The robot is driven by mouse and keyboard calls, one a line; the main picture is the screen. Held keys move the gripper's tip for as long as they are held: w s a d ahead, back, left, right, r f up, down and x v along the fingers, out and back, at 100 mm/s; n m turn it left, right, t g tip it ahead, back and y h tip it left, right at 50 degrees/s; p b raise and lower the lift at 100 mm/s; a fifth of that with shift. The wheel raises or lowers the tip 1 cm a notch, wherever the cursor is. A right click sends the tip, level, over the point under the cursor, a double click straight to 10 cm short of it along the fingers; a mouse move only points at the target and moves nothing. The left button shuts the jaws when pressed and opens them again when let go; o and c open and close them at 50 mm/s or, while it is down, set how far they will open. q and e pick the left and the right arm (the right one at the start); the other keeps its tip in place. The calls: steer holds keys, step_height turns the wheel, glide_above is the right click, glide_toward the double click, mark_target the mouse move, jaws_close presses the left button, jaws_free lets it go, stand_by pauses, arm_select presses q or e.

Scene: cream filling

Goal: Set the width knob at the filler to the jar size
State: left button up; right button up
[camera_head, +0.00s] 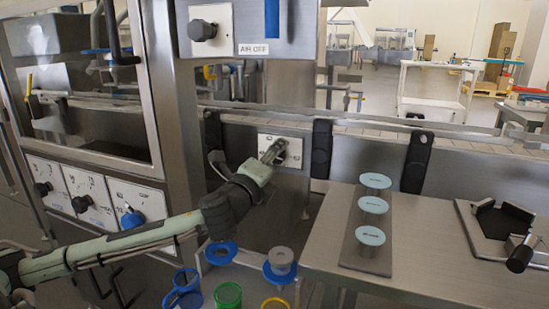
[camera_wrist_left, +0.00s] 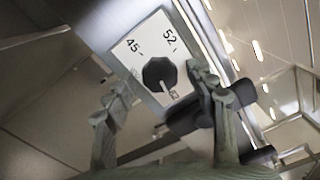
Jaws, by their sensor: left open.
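The width knob (camera_wrist_left: 160,75) is black and many-sided. It sits on a white plate (camera_wrist_left: 137,37) marked 45 and 52, with further marks partly hidden or too blurred to read. Its white pointer line points down and right in the left wrist view, away from 45 and 52. My left gripper (camera_wrist_left: 161,78) is open, with one finger on each side of the knob; I cannot tell whether they touch it. In the head view my left gripper (camera_head: 272,151) is in front of the white plate (camera_head: 292,160) and hides the knob. My right gripper is not in view.
A steel table (camera_head: 330,235) carries a strip with three pale discs (camera_head: 374,205) and a clamp fixture (camera_head: 500,222). Blue and green cups (camera_head: 228,295) stand below my left arm. Three other knobs (camera_head: 81,204) are on the left machine.

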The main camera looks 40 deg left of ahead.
arm_select(q)
steer(key=shift+w, duration=0.15)
steer(key=shift+c, duration=0.5)
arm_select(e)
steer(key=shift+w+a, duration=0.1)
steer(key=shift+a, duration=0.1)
arm_select(q)
steer(key=c, duration=1.1)
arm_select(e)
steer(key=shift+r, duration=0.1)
arm_select(q)
steer(key=shift+o, duration=0.2)
